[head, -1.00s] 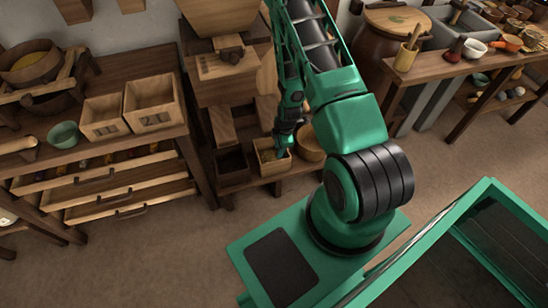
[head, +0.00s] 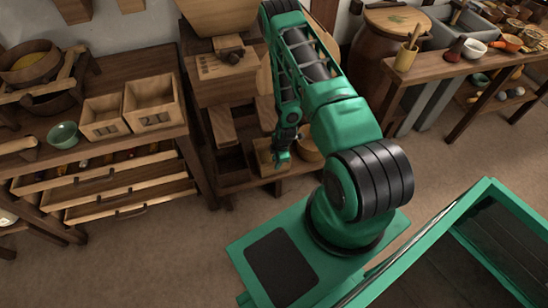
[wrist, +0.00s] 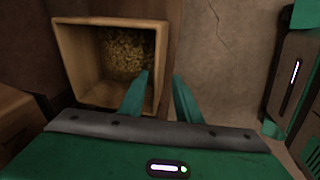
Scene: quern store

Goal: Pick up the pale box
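A pale wooden box (wrist: 68,62), open at the top with grainy yellowish stuff inside, is at the upper left in the wrist view. In the head view the box (head: 264,158) sits on the low shelf, partly hidden by my gripper (head: 283,157). In the wrist view my gripper (wrist: 163,78) has its two green fingers apart. The box's near right wall shows between them, with the left finger over the box's inside and the right finger outside. I cannot tell whether either finger touches the wall.
Floor in front is clear.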

